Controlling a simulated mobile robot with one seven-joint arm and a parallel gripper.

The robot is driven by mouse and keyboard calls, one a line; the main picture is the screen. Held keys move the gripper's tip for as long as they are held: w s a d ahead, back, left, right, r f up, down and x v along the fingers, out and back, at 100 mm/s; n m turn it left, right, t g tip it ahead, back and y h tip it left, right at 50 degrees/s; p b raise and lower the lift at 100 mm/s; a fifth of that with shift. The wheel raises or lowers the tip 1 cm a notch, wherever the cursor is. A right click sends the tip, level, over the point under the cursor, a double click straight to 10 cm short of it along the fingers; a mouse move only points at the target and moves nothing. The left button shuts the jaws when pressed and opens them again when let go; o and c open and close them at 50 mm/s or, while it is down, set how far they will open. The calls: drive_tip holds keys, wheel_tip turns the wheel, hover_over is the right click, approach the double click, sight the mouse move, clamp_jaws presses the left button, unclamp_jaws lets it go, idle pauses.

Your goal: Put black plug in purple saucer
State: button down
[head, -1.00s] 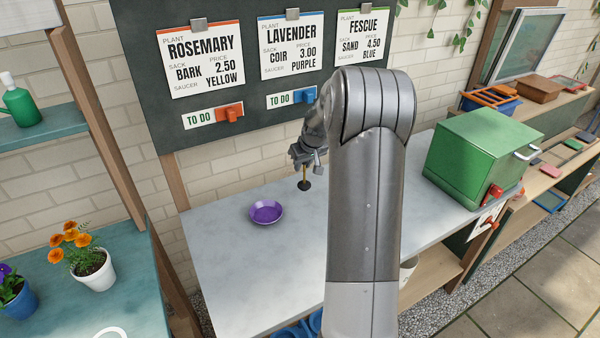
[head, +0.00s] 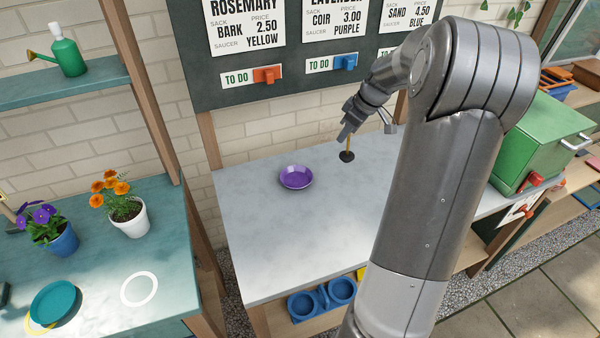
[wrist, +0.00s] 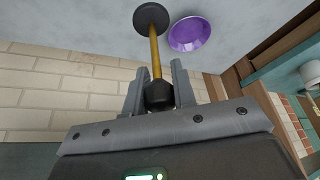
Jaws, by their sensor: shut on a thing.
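The purple saucer (head: 296,177) sits empty on the pale grey bench top, left of my gripper in the head view; it also shows in the wrist view (wrist: 197,34). My gripper (head: 346,133) is shut on the black plug (head: 347,156), which has a yellow stem and a black round disc. In the wrist view the fingers (wrist: 160,88) hold the black knob at the stem's near end, and the disc (wrist: 151,19) points away from me. The plug hangs above the bench, apart from the saucer. My arm hides part of the bench.
The bench top (head: 260,240) around the saucer is clear. A sign board (head: 225,85) is on the wall behind. Flower pots (head: 130,215) stand on a teal table at the left. Blue cups (head: 305,303) sit below the bench.

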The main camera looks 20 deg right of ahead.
drive_tip(key=w+a+f+n, duration=0.2)
drive_tip(key=w+a+f, duration=0.1)
drive_tip(key=a+f, duration=0.2)
drive_tip(key=w+a+f+n+g+y, duration=0.1)
drive_tip(key=w+a+f, duration=0.3)
drive_tip(key=a, duration=0.4)
drive_tip(key=shift+a+f+n, duration=0.2)
drive_tip(key=shift+f+n, duration=0.3)
drive_tip(key=shift+f, duration=0.2)
drive_tip(key=c, duration=1.2)
unclamp_jaws()
drive_tip(key=shift+f, duration=0.15)
